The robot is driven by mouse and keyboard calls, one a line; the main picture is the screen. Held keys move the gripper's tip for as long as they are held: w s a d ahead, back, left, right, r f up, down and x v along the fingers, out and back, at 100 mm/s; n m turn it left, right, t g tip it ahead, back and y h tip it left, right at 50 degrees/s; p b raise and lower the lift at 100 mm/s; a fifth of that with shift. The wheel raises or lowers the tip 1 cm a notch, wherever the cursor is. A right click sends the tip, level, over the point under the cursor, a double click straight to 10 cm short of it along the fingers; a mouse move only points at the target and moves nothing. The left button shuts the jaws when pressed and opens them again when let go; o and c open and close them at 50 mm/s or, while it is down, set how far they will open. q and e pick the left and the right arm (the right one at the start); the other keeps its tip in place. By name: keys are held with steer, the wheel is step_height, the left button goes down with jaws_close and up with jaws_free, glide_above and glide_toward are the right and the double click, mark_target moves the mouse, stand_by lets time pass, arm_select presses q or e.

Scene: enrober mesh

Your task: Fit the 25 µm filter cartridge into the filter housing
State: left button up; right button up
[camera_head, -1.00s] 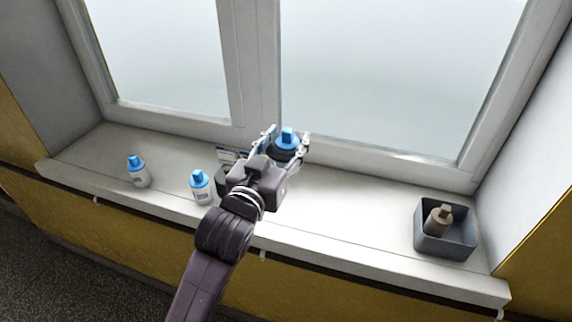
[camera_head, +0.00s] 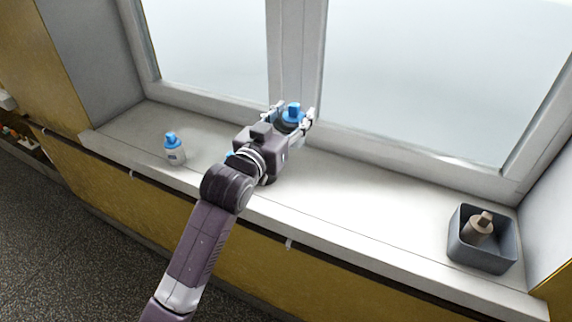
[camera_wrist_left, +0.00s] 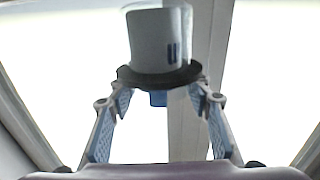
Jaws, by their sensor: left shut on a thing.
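My left gripper (camera_head: 292,120) is shut on a filter cartridge with a blue cap (camera_head: 292,112), held in front of the window post. In the left wrist view the fingers (camera_wrist_left: 158,100) close around a dark collar (camera_wrist_left: 160,77), with the cartridge's pale cylindrical body (camera_wrist_left: 152,40) beyond it and a bit of blue on the near side. A similar blue-capped cartridge (camera_head: 174,152) stands on the sill at the left. Only a sliver of blue from another (camera_head: 229,154) shows behind my arm. I cannot read any micron marking. The filter housing cannot be made out; my arm covers that area. My right gripper is out of view.
The white window sill (camera_head: 370,200) is clear between my gripper and a grey open bin (camera_head: 500,262) at the right. A brownish cartridge (camera_head: 479,230) sits in the bin. The window frame (camera_head: 410,160) rises close behind the gripper.

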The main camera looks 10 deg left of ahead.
arm_select(q)
step_height(320, 180, down, 15)
steer(key=shift+r, duration=0.1)
stand_by(0.4)
steer(key=o, duration=1.2)
steer(key=shift+c, duration=0.2)
